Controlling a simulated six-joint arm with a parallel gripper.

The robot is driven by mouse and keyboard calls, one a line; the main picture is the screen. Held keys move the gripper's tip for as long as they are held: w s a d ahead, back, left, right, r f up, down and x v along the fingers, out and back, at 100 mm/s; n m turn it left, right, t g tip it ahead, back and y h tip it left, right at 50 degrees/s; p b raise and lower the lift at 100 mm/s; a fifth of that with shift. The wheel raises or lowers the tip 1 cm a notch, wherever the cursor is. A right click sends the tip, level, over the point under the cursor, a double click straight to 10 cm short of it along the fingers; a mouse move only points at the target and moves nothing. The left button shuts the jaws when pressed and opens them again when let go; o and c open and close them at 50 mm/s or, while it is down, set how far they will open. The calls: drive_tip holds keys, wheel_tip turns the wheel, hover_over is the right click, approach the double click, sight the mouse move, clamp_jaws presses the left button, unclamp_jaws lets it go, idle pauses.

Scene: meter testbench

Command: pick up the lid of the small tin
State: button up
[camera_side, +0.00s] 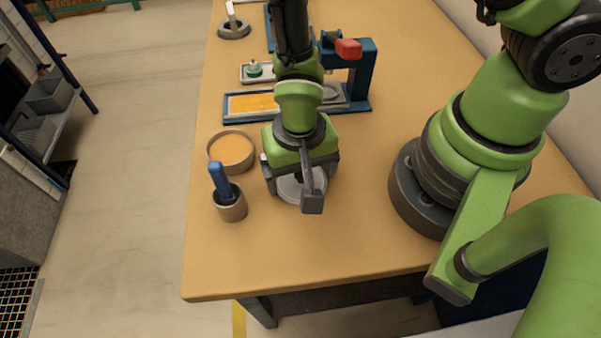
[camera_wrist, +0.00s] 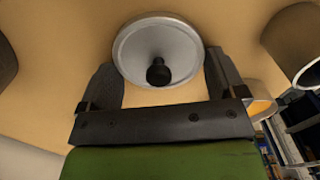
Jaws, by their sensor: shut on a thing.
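A round grey metal lid (camera_side: 288,188) sits under my gripper on the bench in the side view. In the wrist view the lid (camera_wrist: 135,45) shows a pale rim and a dark knob (camera_wrist: 158,72) in its middle. My gripper (camera_wrist: 160,70) has one finger at each side of the lid and is shut on it. In the side view my gripper (camera_side: 300,185) partly covers the lid. I cannot tell whether a tin is beneath the lid or whether the lid is raised.
A round container with orange contents (camera_side: 233,150) stands close to the left. In front of it is a cup (camera_side: 232,207) holding a blue-handled tool (camera_side: 219,180). Behind are a blue-framed tray (camera_side: 250,105) and a blue press with a red part (camera_side: 348,49). The front bench is clear.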

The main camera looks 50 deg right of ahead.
sight(232, 147)
wheel_tip(232, 147, up, 9)
drive_tip(key=shift+f, duration=0.1)
drive_tip(key=shift+w+a+r, duration=0.1)
drive_tip(key=shift+w+r, duration=0.05)
drive_tip(key=shift+r, duration=0.2)
drive_tip(key=w+a+m, duration=0.3)
drive_tip(key=w+m, duration=0.3)
drive_tip(key=w, duration=0.6)
drive_tip(key=shift+d+f, duration=0.15)
drive_tip(key=shift+f, duration=2.7)
drive_tip(key=shift+f, duration=0.15)
drive_tip(key=o, duration=0.6)
